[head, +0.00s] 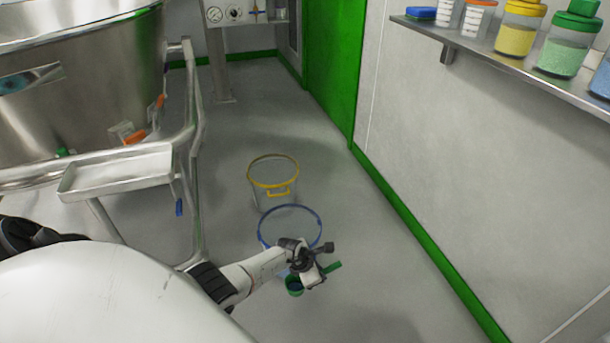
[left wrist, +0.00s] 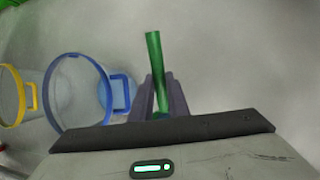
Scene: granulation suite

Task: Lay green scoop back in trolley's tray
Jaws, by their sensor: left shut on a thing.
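My left gripper (head: 312,266) is shut on the green scoop (head: 295,288) and holds it up over the floor, beside the blue-rimmed bucket. In the head view the scoop's cup shows below the gripper and its handle end sticks out to the right. In the left wrist view the green handle (left wrist: 153,60) stands between the two fingers (left wrist: 160,100); the cup is hidden there. The trolley's tray (head: 118,174) is a shallow metal tray at the left, fixed to the trolley frame, and looks empty. My right gripper is in neither view.
A clear bucket with a blue rim (head: 319,226) and one with a yellow rim (head: 251,180) stand on the floor. The trolley's tubular frame (head: 192,130) and steel vessel (head: 80,90) fill the left. A wall shelf (head: 500,67) with jars is at upper right.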

